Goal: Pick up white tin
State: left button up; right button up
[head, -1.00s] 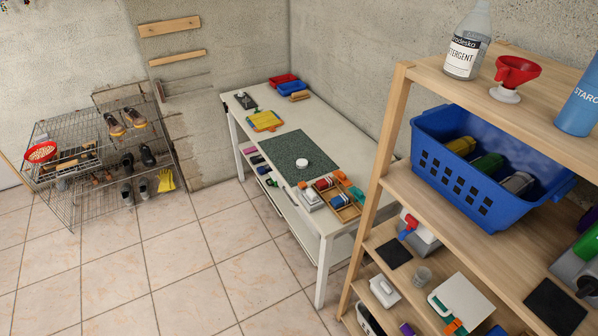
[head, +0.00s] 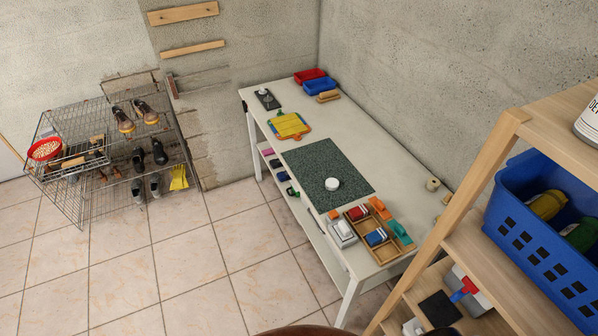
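A small round white tin (head: 332,184) sits on the dark green speckled mat (head: 318,163) on the white table (head: 392,145). It stands near the front edge of the mat, with nothing touching its sides that I can see. Neither of my grippers shows in the head view.
A wooden tray (head: 372,241) with coloured items and a white device (head: 342,233) lie at the table's near end. A wooden shelf (head: 476,183) with a blue basket (head: 548,236) stands at right. A wire rack (head: 100,165) with shoes stands at left. The tiled floor (head: 190,270) between is open.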

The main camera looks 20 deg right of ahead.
aim_at(331, 184)
jog(key=z, duration=0.05)
jog(key=i, duration=0.95)
jog(key=z, duration=0.3)
